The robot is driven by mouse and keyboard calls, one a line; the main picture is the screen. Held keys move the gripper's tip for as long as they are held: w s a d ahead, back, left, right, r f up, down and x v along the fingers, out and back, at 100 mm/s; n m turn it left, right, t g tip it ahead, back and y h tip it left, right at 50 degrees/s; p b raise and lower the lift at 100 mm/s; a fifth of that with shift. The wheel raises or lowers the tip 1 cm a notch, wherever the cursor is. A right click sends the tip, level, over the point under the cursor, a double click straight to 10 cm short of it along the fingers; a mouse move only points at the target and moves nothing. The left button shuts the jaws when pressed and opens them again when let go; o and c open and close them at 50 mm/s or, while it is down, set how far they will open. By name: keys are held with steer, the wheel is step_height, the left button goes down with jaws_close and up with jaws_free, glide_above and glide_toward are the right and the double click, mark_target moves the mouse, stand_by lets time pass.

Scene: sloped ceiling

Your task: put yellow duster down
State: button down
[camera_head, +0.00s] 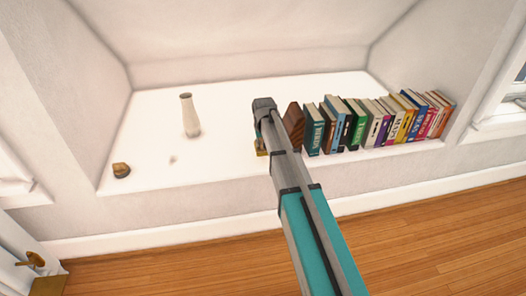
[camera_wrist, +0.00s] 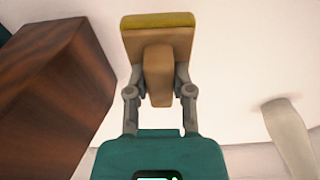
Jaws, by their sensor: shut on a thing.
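The yellow duster is held in my gripper. In the wrist view the duster (camera_wrist: 158,45) has a tan wooden body and a yellow strip along its top edge, with the gripper fingers (camera_wrist: 160,85) shut on its narrow middle part. In the head view my gripper (camera_head: 263,132) is over the white alcove shelf (camera_head: 225,125), just left of the books. Only a small yellowish bit of the duster (camera_head: 261,150) shows there, and my arm hides the rest. I cannot tell whether the duster touches the shelf.
A brown wooden block (camera_head: 294,125) stands just right of my gripper, at the left end of a row of several books (camera_head: 375,122). A white vase (camera_head: 190,115) and a small brown object (camera_head: 121,170) stand to the left. The shelf between vase and gripper is clear.

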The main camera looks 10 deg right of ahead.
mark_target(263, 150)
steer(key=shift+w+d+f+b, duration=0.2)
steer(key=shift+w+f+b, duration=0.25)
steer(key=shift+f+b, duration=1.55)
steer(key=shift+f, duration=0.05)
steer(key=shift+f, duration=0.15)
steer(key=shift+c, duration=2.4)
jaws_free()
steer(key=shift+r, duration=0.25)
steer(key=r+p, duration=0.4)
steer(key=s+r+p, duration=0.1)
steer(key=r+p, duration=0.3)
steer(key=s+r+p, duration=0.1)
steer(key=r+p, duration=0.2)
steer(key=p, duration=0.1)
steer(key=shift+r, duration=0.4)
